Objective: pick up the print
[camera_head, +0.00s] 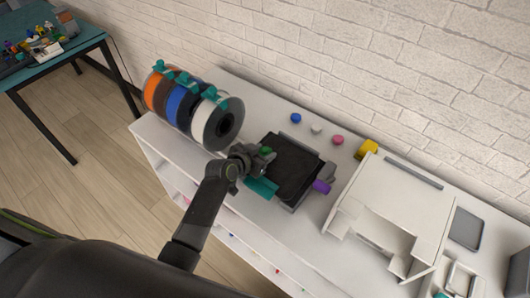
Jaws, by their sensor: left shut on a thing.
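A small green piece (266,150), which looks like the print, shows at the tips of my left gripper (262,154). The gripper is shut on it, at the left edge of a black square plate (293,170). The gripper's fingers hide part of the piece, and I cannot tell whether it touches the plate. A flat teal part (261,188) lies just below the gripper at the plate's front left side. My right gripper is not in view.
A rack of filament spools (185,105) stands left of the plate. A purple piece (321,187) sits at the plate's right corner. Small blue (296,118) and pink (338,140) pieces lie behind. A large white box-like frame (385,205) stands right on the white bench (270,98).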

